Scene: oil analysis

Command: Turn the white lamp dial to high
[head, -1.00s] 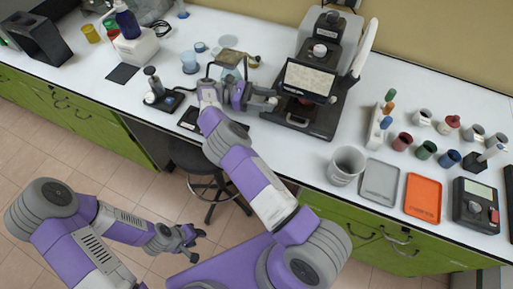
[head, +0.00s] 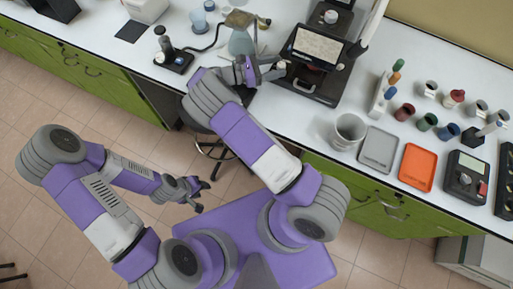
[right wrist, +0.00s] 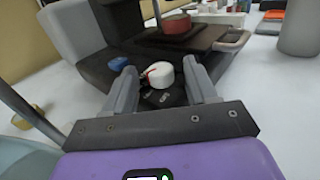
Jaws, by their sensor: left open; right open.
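The white lamp dial (right wrist: 162,75) is a round knob with a red mark, low on the front of the dark instrument (right wrist: 150,45). In the right wrist view it lies between my two fingers, with a gap on each side. My right gripper (right wrist: 160,88) is open and empty; it also shows in the head view (head: 264,72), at the front left of the instrument (head: 310,85). There the dial cannot be made out clearly. My left gripper (head: 192,190) is open and empty, out over the floor away from the bench.
A blue knob (right wrist: 118,63) sits left of the dial. A glass flask (head: 240,42) stands just behind my right gripper. A grey beaker (head: 347,131), a grey tray (head: 378,149) and an orange tray (head: 418,167) lie to the right. A stool stands under the bench.

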